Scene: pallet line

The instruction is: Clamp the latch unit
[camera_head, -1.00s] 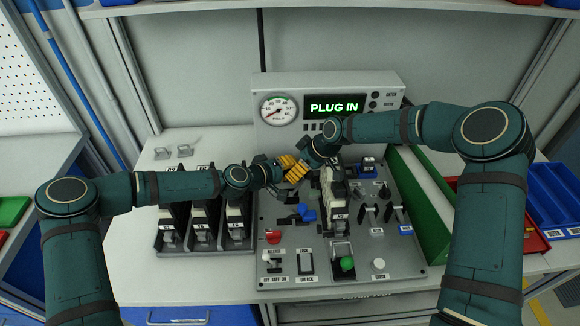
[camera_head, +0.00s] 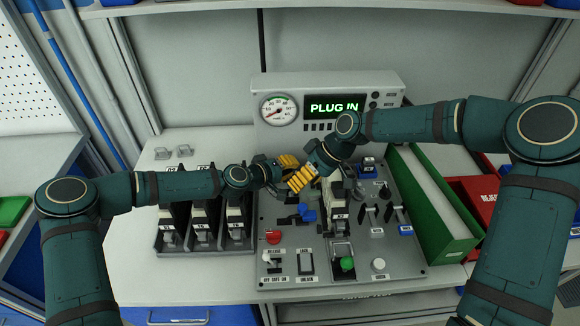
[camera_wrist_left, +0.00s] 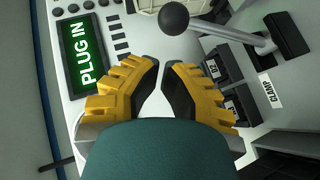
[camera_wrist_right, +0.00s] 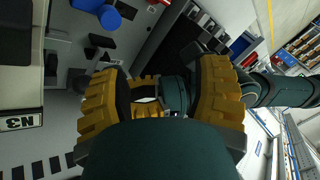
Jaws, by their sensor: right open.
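The latch unit, a black and pale upright block (camera_head: 340,212), stands in the middle of the grey fixture (camera_head: 400,262). The left wrist view shows a lever with a black ball knob (camera_wrist_left: 174,18) near a CLAMP label (camera_wrist_left: 269,90). My left gripper (camera_wrist_left: 162,66) is behind the unit to its left; its fingertips are close together with a narrow gap, the knob just beyond them. My right gripper (camera_wrist_right: 162,70) is open and empty, just left of the unit's top in the head view.
A rack of several similar units (camera_head: 205,248) stands to the left. The display (camera_head: 334,107) reads PLUG IN. A green-walled bin (camera_head: 425,215) and a red bin (camera_head: 475,200) stand at the right. Levers and knobs fill the fixture's right side. My grippers are very close together.

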